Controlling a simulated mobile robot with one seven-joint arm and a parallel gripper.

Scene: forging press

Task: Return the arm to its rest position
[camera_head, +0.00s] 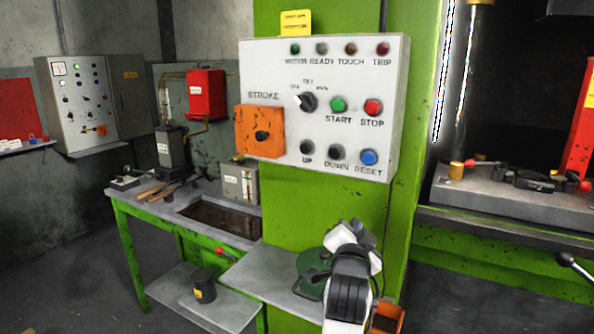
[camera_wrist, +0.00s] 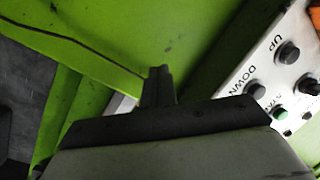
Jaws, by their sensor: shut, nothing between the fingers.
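My arm (camera_head: 350,280) rises from the bottom of the head view, in front of the green press column (camera_head: 300,205) and below the control panel. My gripper (camera_wrist: 158,75) shows in the wrist view as dark fingers closed together, holding nothing. It points toward the green column surface, with the control panel (camera_wrist: 285,75) to its right. No contact between the fingers and the panel shows. In the head view I cannot make out the fingertips.
The white control panel (camera_head: 225,60) has several buttons, a selector knob (camera_head: 306,101) and an orange STROKE plate (camera_head: 259,131). A grey shelf (camera_head: 262,277) lies beside my arm. A green-framed workbench (camera_head: 127,205) stands left, the press bed (camera_head: 510,203) right. Open floor shows at lower left.

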